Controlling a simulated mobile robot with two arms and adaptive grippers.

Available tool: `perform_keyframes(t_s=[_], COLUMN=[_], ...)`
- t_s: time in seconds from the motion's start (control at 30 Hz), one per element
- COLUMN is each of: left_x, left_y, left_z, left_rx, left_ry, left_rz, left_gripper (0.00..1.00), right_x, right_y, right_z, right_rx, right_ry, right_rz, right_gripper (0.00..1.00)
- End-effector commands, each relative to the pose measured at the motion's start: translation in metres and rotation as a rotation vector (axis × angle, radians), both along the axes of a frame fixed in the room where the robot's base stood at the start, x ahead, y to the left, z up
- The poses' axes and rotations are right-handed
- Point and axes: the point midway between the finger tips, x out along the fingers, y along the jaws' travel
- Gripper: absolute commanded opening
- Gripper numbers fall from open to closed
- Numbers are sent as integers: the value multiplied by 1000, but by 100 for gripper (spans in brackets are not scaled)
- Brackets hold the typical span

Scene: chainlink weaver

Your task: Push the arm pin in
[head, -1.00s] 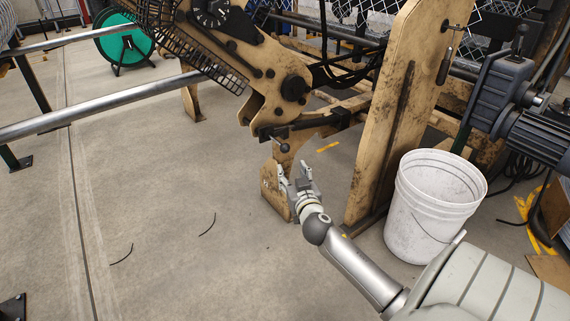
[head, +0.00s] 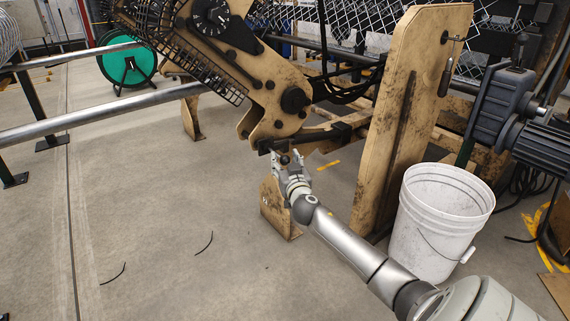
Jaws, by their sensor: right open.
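The arm pin (head: 285,159) is a small dark knob at the lower end of the tan machine arm (head: 262,120). My right gripper (head: 287,158) is open at the pin, with its fingers on either side of the knob. Whether the fingers touch the pin cannot be told at this size. The gripper partly hides the pin and the bracket around it. My left gripper is not in view.
A tan upright plate (head: 398,130) stands just right of my right arm. A white bucket (head: 436,225) stands on the floor at the right, near my forearm. A small tan floor bracket (head: 274,208) is below the gripper. The floor at left is mostly clear.

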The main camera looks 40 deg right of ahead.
Motion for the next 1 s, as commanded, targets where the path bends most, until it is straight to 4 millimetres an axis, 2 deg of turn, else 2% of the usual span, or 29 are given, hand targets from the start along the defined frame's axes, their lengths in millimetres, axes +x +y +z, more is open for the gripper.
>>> perform_keyframes(t_s=[0.13, 0.47, 0.83, 1.0], left_x=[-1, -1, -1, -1], left_y=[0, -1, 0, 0], left_z=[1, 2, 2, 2], left_rx=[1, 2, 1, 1], left_ry=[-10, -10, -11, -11], left_rz=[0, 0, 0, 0], left_gripper=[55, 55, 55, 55], right_x=[7, 8, 8, 8], right_y=[-4, -5, -5, -5], right_z=[0, 0, 0, 0], right_rx=[-1, -1, -1, 0], right_ry=[0, 0, 0, 0], right_rz=[-1, -1, -1, -2], right_gripper=[49, 48, 0, 0])
